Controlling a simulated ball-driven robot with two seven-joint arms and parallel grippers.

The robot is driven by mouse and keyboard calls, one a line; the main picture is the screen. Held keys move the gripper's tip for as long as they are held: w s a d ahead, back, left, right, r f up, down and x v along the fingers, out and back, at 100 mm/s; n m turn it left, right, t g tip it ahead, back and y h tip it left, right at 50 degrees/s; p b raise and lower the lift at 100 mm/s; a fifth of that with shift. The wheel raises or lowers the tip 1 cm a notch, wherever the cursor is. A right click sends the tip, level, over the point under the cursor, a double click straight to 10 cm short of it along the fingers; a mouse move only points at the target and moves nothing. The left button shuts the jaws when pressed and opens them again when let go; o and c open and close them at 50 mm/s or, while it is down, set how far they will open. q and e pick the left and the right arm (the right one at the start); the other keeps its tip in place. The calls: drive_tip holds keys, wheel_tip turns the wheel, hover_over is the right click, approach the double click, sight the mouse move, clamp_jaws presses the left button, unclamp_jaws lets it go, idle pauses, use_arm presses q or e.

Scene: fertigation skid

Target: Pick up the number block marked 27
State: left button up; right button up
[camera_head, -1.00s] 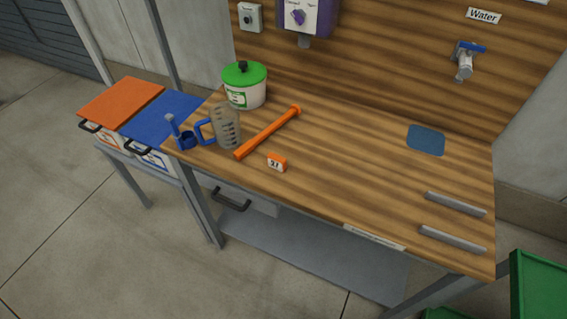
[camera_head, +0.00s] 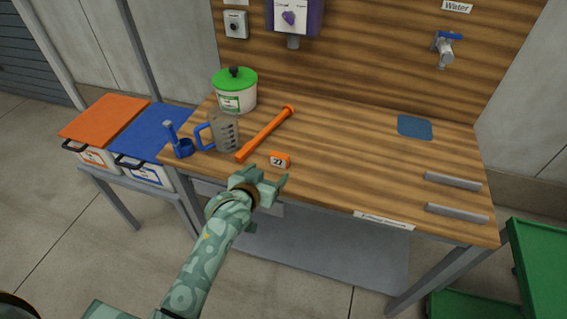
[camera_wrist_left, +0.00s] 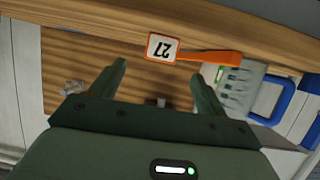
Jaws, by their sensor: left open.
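The number block (camera_head: 280,160) is small and orange with a white face, and sits near the front edge of the wooden bench top. In the left wrist view the block (camera_wrist_left: 162,47) shows upside down and its face reads 27. My left gripper (camera_head: 274,182) is just in front of the bench edge, close to the block and apart from it. In the left wrist view its two fingers (camera_wrist_left: 163,88) are spread with nothing between them, and the block lies beyond the fingertips. My right gripper does not show.
An orange rod (camera_head: 266,133) lies just behind the block. A clear measuring jug (camera_head: 226,133), a blue holder (camera_head: 183,148) and a green-lidded tub (camera_head: 236,94) stand to the left. Two grey bars (camera_head: 453,181) lie at the right. The bench middle (camera_head: 350,150) is clear.

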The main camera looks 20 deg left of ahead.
sight(278, 162)
use_arm(q)
drive_tip(key=b+x, duration=0.1)
drive_tip(key=x, duration=0.4)
drive_tip(key=shift+w+a+f, duration=0.1)
drive_tip(key=shift+f, duration=0.05)
drive_tip(key=b+x, duration=0.3)
drive_tip(key=x, duration=0.1)
drive_tip(key=shift+w+f, duration=0.15)
drive_tip(key=shift+w, duration=0.45)
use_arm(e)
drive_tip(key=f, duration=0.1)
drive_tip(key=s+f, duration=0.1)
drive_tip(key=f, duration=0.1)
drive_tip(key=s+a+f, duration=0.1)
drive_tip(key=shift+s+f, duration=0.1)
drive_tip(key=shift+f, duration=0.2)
use_arm(q)
drive_tip(key=c, duration=1)
drive_tip(key=shift+s, duration=0.1)
drive_tip(key=shift+c, duration=0.2)
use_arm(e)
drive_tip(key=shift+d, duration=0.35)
